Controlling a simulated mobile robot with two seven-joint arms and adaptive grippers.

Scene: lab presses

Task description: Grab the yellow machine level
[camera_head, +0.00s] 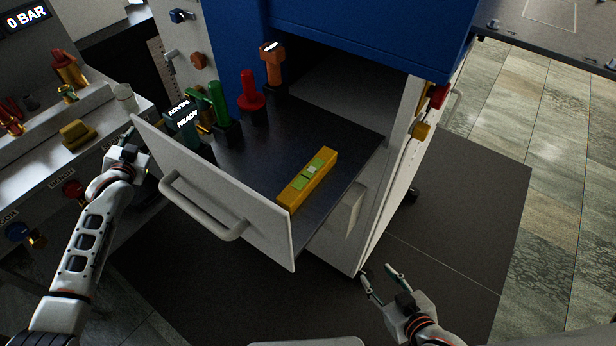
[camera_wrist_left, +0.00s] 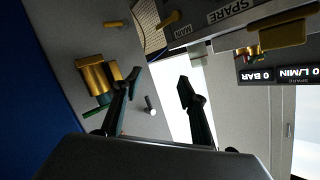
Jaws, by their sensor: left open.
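The yellow level (camera_head: 307,179), with a green vial window in its middle, lies in the open drawer of the blue and white machine, near the drawer's right side. My left gripper (camera_head: 128,145) is beyond the drawer's left end, near the left console, and is apart from the level. In the left wrist view its two dark fingers (camera_wrist_left: 160,82) are spread with nothing between them. My right gripper (camera_head: 376,270) is open and empty, low and to the right of the drawer front, also apart from the level. The level is not visible in the left wrist view.
The drawer front (camera_head: 222,200) has a white handle (camera_head: 200,208). Red, green and orange upright handles stand at the drawer's back left. A console (camera_head: 60,170) with knobs is at the left.

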